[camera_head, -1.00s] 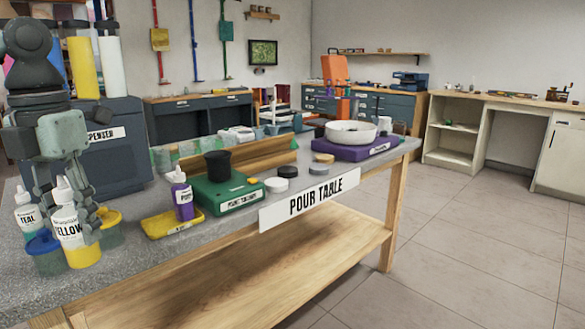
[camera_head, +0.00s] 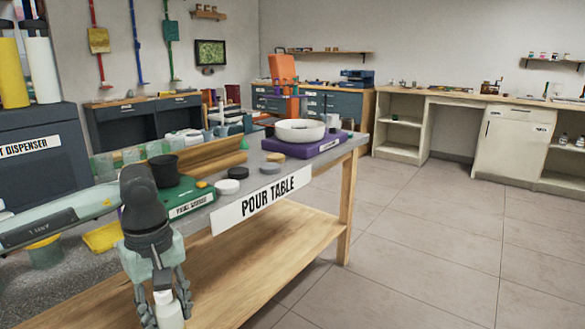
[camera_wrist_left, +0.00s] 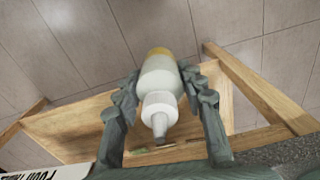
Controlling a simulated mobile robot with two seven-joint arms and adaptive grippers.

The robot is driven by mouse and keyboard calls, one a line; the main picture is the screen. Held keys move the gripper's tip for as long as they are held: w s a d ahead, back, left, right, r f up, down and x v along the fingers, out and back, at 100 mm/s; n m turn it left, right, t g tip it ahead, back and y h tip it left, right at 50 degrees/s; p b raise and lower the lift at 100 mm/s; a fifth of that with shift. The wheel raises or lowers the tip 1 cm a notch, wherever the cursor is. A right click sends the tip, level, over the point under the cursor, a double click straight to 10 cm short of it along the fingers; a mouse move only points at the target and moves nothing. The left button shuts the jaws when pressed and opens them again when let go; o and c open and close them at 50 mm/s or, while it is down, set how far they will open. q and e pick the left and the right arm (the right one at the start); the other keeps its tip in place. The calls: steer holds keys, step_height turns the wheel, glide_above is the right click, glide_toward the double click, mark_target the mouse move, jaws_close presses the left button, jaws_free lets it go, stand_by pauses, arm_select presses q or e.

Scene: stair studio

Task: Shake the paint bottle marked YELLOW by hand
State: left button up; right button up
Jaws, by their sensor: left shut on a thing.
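My left gripper (camera_head: 166,310) is shut on the white paint bottle (camera_head: 168,314), in front of the pour table's front edge. My right gripper is not in view.
The pour table (camera_head: 345,160) carries a green scale (camera_head: 180,200) with a black cup (camera_head: 163,170), a yellow tray (camera_head: 103,238), several lids and a purple turntable (camera_head: 300,148) with a white bowl (camera_head: 299,131). Open tiled floor (camera_head: 400,250) lies to the right.

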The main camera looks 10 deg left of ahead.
arm_select(q)
steer(key=w+d+f+m, duration=0.2)
steer(key=w+d+m, duration=0.1)
steer(key=d+m, duration=0.6)
step_height(320, 180, up, 7)
steer(key=m, duration=0.2)
steer(key=shift+w+d+r, duration=0.15)
steer(key=shift+w+d, duration=0.2)
steer(key=shift+s+f, duration=0.2)
steer(key=shift+f, duration=1.05)
steer(key=shift+s+f, duration=0.2)
steer(key=shift+f, duration=1)
steer(key=shift+s+f, duration=0.2)
steer(key=shift+f, duration=1.05)
jaws_close()
steer(key=shift+w, duration=0.4)
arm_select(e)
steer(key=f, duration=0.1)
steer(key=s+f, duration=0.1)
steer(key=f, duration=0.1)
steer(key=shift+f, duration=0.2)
